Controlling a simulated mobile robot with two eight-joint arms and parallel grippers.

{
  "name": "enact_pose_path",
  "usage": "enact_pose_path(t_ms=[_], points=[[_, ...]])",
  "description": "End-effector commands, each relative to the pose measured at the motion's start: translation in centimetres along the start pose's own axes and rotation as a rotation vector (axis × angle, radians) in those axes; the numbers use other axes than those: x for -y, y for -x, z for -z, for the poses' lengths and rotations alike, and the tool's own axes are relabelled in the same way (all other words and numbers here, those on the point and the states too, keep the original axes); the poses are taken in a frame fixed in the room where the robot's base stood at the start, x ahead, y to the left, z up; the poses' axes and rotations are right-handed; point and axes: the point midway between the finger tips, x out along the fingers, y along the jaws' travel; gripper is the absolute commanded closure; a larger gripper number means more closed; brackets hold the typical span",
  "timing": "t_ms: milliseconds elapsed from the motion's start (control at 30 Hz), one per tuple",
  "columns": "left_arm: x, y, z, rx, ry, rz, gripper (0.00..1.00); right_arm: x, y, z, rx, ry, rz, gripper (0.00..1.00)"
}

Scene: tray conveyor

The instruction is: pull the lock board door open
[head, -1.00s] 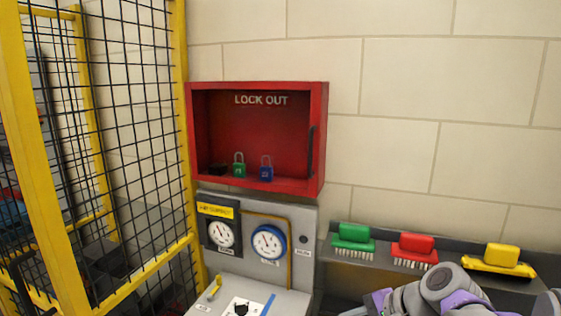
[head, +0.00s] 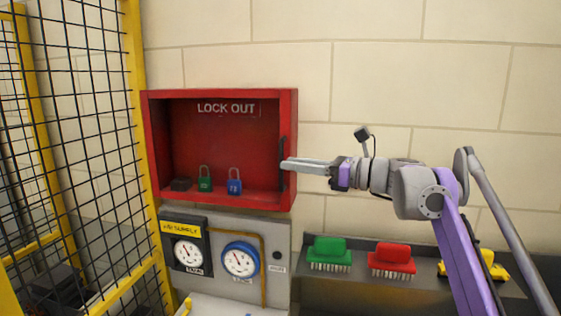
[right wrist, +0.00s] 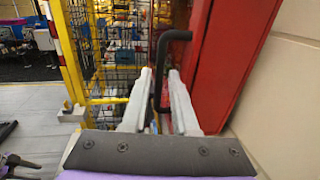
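The red lock board (head: 220,205) hangs on the wall, with "LOCK OUT" lettering. Its front looks closed by a see-through door, though the pane itself is hard to make out. A black upright handle (head: 282,150) sits at the door's right edge. My right gripper (head: 284,165) reaches in from the right, its fingertips at the handle. In the right wrist view my right gripper (right wrist: 160,78) has its fingers apart, with the black handle (right wrist: 161,60) showing between them beside the red box (right wrist: 228,60). Contact cannot be told. My left gripper is not in view.
A green padlock (head: 204,183), a blue padlock (head: 234,186) and a black item (head: 181,184) sit inside the box. A gauge panel (head: 276,240) is below. A yellow-framed mesh fence (head: 135,100) stands left; green (head: 330,250) and red (head: 391,258) brushes sit lower right.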

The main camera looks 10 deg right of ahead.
Motion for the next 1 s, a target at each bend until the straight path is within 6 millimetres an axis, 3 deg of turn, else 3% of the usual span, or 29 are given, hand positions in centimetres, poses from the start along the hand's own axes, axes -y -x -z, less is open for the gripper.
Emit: enact_pose_path(t_ms=[200, 600, 767, 1000], points=[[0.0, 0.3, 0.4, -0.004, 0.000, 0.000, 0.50, -0.1, -3.0, -0.1, 0.000, 0.001, -0.002, 0.73], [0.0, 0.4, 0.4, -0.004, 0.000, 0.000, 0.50, 0.0, -3.7, 0.0, -0.001, 0.002, 0.000, 0.73], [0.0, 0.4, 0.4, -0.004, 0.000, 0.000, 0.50, 0.0, -3.7, 0.0, -0.001, 0.002, 0.000, 1.00], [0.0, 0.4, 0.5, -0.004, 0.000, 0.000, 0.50, 0.0, -3.7, 0.0, -0.001, 0.002, 0.000, 1.00]])
